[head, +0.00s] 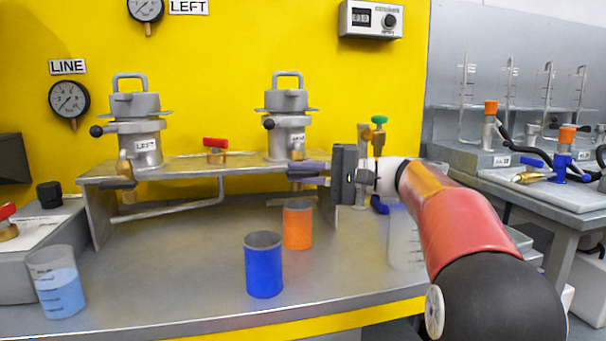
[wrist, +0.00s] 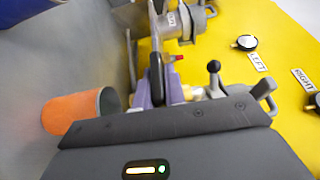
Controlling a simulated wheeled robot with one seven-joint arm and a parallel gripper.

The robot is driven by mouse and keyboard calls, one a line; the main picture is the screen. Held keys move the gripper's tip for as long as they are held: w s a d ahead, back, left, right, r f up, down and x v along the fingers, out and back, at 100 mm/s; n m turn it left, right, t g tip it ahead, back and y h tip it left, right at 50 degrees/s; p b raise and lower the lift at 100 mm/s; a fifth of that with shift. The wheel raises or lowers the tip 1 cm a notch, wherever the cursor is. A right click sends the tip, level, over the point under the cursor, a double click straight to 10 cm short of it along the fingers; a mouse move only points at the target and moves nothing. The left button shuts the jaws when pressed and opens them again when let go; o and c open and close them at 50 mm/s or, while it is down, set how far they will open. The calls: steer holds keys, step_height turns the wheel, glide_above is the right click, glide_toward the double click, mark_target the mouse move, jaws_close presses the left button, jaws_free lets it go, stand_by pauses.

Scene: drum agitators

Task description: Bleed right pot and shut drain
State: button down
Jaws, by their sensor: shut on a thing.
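The right pot (head: 288,125) stands on the raised metal shelf in the head view; its side lever with a black knob (head: 268,123) sticks out to the left. The brass drain valve (head: 296,186) is under this pot, mostly hidden by my gripper (head: 303,174). My gripper's purple fingers are shut at the drain, on what seems to be the drain handle, which they largely cover. The wrist view shows the fingers (wrist: 157,92) beside brass fittings. An orange cup (head: 298,226) stands on the bench below the drain; its inside is not visible in the head view.
The left pot (head: 137,125) stands on the shelf (head: 180,171), with a red-handled valve (head: 215,148) between the pots. A blue cup (head: 264,266) stands in front, and a beaker of blue liquid (head: 57,284) at left. A clear container (head: 403,240) is behind my arm.

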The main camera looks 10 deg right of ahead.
steer(key=c, duration=1.5)
jaws_free()
steer(key=shift+o, duration=0.2)
